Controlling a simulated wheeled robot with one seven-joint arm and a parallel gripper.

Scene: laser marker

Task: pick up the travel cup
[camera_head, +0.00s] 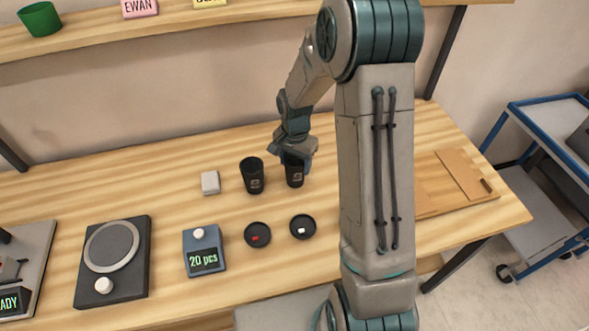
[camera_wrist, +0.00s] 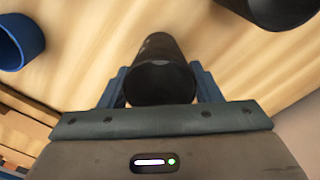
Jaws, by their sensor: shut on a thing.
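Two black travel cups stand side by side on the wooden table in the head view. My gripper (camera_head: 294,158) is at the right cup (camera_head: 295,177), coming down on it from above and behind. In the wrist view that cup (camera_wrist: 160,80) sits between the two blue fingers (camera_wrist: 160,90), which are shut on it. Its open top faces the camera. The cup looks upright, and I cannot tell whether its base touches the table. The left cup (camera_head: 252,176) stands free beside it, and a dark cup (camera_wrist: 280,8) shows at the top right of the wrist view.
Two round black lids (camera_head: 257,235) (camera_head: 303,227) lie in front of the cups. A white block (camera_head: 210,182) lies to the left. A blue counter (camera_head: 204,251) reading "20 pcs" and a dark scale (camera_head: 112,262) stand front left. A wooden board (camera_head: 450,180) lies right.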

